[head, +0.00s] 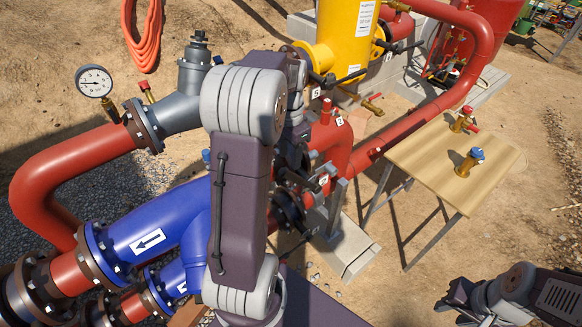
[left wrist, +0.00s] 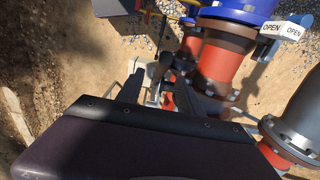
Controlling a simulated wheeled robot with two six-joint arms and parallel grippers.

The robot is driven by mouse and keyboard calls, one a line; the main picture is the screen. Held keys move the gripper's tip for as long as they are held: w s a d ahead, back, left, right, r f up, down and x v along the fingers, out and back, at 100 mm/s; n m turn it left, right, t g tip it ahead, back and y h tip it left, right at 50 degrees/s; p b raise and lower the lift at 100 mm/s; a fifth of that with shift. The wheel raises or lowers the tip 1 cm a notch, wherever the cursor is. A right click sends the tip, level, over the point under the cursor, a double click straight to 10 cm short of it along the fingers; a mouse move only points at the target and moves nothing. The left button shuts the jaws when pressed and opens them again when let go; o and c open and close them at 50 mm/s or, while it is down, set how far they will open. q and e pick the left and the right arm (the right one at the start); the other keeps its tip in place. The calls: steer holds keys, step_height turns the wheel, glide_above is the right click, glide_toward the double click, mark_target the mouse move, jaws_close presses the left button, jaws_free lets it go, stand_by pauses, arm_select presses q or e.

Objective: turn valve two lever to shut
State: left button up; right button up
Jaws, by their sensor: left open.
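My left arm crosses the middle of the head view and hides part of the pipework. My left gripper shows in the left wrist view (left wrist: 156,85), with two dark fingers spread apart among the pipes. Grey and red parts show between and beyond the fingers; I cannot tell whether they touch. A black lever (head: 346,78) sits beside the yellow pipe (head: 346,32). A white OPEN tag (left wrist: 283,30) shows in the left wrist view. My right gripper (head: 460,299) is at the lower right; its fingers are unclear.
A pressure gauge (head: 95,82) stands on the red pipe at left. Blue pipe (head: 150,240) with a white arrow lies at lower left. A wooden table (head: 430,165) at right carries a blue-topped brass valve (head: 470,162) and a red-handled one (head: 462,120). Bare ground surrounds the table.

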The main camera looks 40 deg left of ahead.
mark_target(291, 172)
arm_select(q)
steer(key=f, duration=0.3)
steer(key=shift+d+f+p, duration=0.2)
steer(key=shift+d+p, duration=0.05)
steer(key=shift+p, duration=0.05)
steer(key=f, duration=0.1)
steer(key=w+a+f, duration=0.1)
steer(key=f, duration=0.3)
steer(key=shift+w+a+p, duration=0.15)
steer(key=shift+a+p, duration=0.05)
steer(key=shift+p, duration=0.2)
steer(key=shift+d+f, duration=0.1)
steer(key=shift+f, duration=0.2)
steer(key=shift+s+d, duration=0.35)
steer(key=shift+s, duration=0.05)
steer(key=shift+w+a, duration=0.2)
steer(key=c, duration=0.9)
jaws_close()
arm_select(e)
steer(key=shift+w+a+r, duration=0.25)
steer(key=shift+w+r, duration=0.15)
steer(key=shift+r, duration=0.3)
